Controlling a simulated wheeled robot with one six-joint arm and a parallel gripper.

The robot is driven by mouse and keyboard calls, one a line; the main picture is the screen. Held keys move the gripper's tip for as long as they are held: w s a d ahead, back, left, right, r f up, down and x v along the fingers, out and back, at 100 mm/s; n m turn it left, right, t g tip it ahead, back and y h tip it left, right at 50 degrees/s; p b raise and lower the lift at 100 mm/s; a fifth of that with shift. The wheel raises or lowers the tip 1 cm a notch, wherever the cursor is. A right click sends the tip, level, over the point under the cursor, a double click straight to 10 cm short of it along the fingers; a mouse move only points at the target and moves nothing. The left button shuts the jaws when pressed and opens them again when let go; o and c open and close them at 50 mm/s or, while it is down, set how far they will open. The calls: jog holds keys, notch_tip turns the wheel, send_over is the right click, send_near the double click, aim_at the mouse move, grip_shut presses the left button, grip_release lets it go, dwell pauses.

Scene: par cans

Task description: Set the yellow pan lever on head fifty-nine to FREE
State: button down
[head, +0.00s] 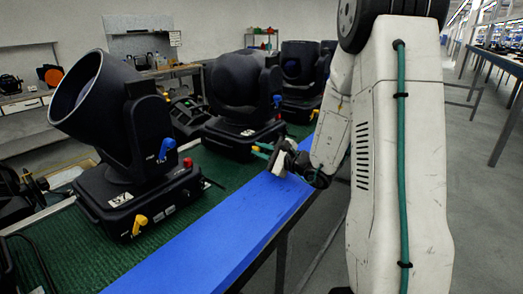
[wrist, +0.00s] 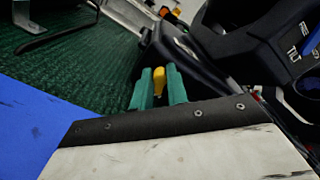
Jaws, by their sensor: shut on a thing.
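The second moving-head lamp (head: 238,90) is black and stands upright on the green mat. Its yellow pan lever (head: 255,149) is low on the base, at my green fingertips. In the wrist view the yellow lever (wrist: 159,78) sits between the two green fingers. My gripper (wrist: 158,90) is shut on it; in the head view my gripper (head: 264,150) reaches in from the right. A blue tilt lever (head: 277,100) is higher on the yoke, beside "TILT" and "FREE" lettering in the wrist view. The lamp's number and the pan lever's markings cannot be read.
A nearer black lamp (head: 117,132) has its own yellow lever (head: 140,222) and a red knob (head: 187,162). More lamps (head: 300,62) stand behind. A bare blue strip (head: 215,238) runs along the bench's front edge. Floor at the right is clear.

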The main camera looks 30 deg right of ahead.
dwell(0.4)
jog(key=c, duration=1.4)
grip_release()
jog(key=shift+d, duration=0.1)
jog(key=v, duration=0.8)
